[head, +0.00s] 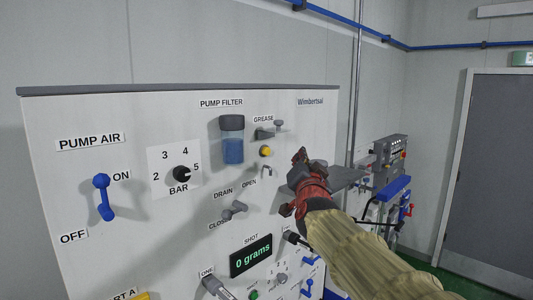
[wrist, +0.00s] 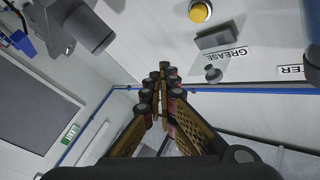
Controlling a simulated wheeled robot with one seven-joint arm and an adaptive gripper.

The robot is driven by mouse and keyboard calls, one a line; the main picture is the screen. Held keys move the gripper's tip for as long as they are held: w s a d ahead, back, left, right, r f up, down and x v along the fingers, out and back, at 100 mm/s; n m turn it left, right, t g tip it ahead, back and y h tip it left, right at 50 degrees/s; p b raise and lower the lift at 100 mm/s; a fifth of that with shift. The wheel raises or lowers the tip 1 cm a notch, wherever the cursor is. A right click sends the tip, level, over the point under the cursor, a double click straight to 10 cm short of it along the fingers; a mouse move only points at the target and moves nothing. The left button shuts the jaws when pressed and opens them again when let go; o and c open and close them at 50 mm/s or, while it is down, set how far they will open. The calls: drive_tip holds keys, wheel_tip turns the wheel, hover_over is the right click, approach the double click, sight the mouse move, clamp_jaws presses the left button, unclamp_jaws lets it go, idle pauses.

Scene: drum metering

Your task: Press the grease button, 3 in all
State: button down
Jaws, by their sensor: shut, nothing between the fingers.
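The yellow round grease button (head: 265,151) sits on the white panel, below the GREASE label (head: 263,119) and a small grey fitting. The display (head: 251,256) reads 0 grams.
A filter bowl (head: 232,140) is left of the button, and a small hook (head: 266,171) is just below it. A drain lever (head: 235,209), pressure knob (head: 182,174) and blue pump air lever (head: 103,198) are further left. A grey machine (head: 390,152) stands beyond the panel.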

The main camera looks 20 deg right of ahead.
sight(267, 151)
drive_tip(key=w+a+p, duration=0.3)
drive_tip(key=w+p, duration=0.2)
drive_tip(key=w, duration=0.3)
drive_tip(key=shift+w+p, duration=0.15)
drive_tip(key=shift+p, duration=0.25)
idle(1.5)
drive_tip(key=shift+w+a, duration=0.15)
drive_tip(key=shift+w, duration=0.25)
drive_tip(key=shift+w+a, duration=0.2)
drive_tip(key=shift+w, duration=0.25)
idle(0.9)
drive_tip(key=shift+s, duration=0.1)
drive_tip(key=shift+s+d+b, duration=0.35)
drive_tip(key=shift+s+b, duration=0.25)
drive_tip(key=shift+s, duration=0.2)
